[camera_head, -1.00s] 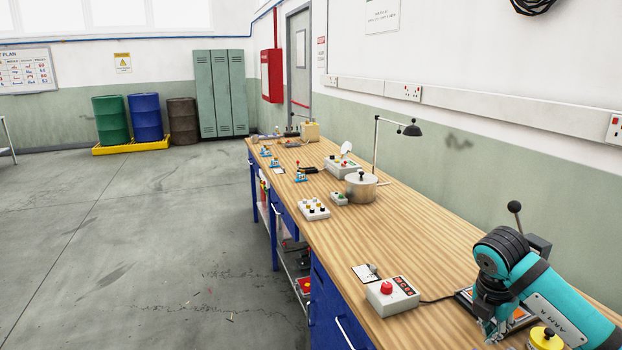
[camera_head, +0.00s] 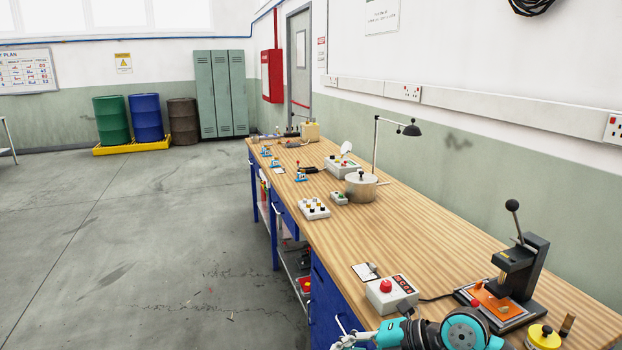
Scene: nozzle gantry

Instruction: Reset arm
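My teal and black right arm lies low along the bottom edge, in front of the workbench (camera_head: 430,235). Its grey end, which looks like my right gripper (camera_head: 350,340), points left and is partly cut off by the frame. I cannot tell whether its fingers are open or shut. My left gripper is out of view. A black lever press (camera_head: 524,268) stands upright at the right of the bench, with an orange plate (camera_head: 491,300) on its base. My arm is apart from the press.
A control box (camera_head: 391,296) with a red button and a yellow-topped part (camera_head: 544,337) sit near the arm. A metal pot (camera_head: 361,188), a desk lamp (camera_head: 376,145) and small switch boxes stand farther back. The floor at left is clear.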

